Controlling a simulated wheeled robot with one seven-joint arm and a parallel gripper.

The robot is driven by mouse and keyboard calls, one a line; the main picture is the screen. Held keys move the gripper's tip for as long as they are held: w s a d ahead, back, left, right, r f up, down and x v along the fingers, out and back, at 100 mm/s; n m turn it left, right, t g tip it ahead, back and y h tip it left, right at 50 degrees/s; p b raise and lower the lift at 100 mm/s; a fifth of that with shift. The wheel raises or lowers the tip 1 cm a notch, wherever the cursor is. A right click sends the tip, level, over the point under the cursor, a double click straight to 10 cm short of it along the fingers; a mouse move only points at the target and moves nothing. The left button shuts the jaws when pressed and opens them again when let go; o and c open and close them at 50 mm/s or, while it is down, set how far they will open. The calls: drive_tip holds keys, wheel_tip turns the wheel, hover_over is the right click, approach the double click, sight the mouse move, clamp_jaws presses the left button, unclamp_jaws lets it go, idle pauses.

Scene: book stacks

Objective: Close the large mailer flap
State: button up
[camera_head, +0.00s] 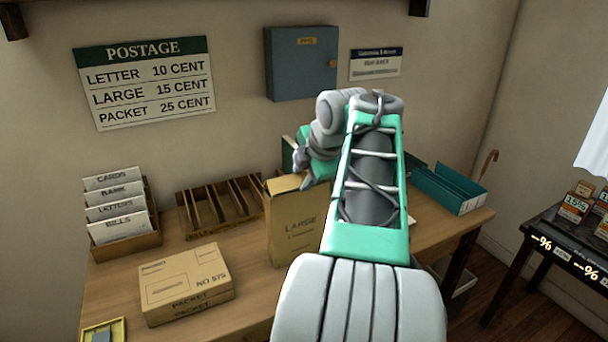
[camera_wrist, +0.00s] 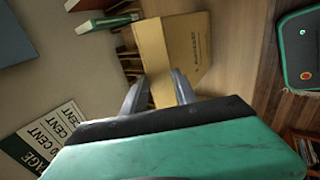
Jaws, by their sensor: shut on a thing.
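The large mailer (camera_head: 298,228), a tan upright packet marked LARGE, stands on the table in the middle of the head view. In the wrist view the mailer (camera_wrist: 190,48) shows its printed face, with a paler strip (camera_wrist: 154,58), seemingly its flap, running down between the fingers. My gripper (camera_head: 308,182) is at the mailer's upper edge. In the wrist view my gripper (camera_wrist: 160,88) has a finger on each side of the pale strip and is shut on it. My arm hides the mailer's upper right part, and I cannot tell how far the flap is folded.
A packet box (camera_head: 186,284) lies at the front left. A letter sorter (camera_head: 125,215) and a slotted wooden rack (camera_head: 218,205) stand behind it. Green books (camera_wrist: 108,20) are behind the mailer. A teal tray (camera_head: 447,190) is at the right. Bare table lies in front of the mailer.

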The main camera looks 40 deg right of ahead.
clamp_jaws()
drive_tip(key=f+t+b, duration=0.1)
drive_tip(key=b, duration=0.3)
drive_tip(key=s+t+h+b, duration=0.1)
drive_tip(key=t+b, duration=0.1)
drive_tip(key=b, duration=0.3)
drive_tip(key=f+t+b, duration=0.1)
drive_tip(key=b, duration=0.3)
drive_tip(key=shift+s+a+f+t, duration=0.2)
drive_tip(key=shift+f+t, duration=0.1)
drive_tip(key=shift+f, duration=0.05)
drive_tip(key=o, duration=0.7)
unclamp_jaws()
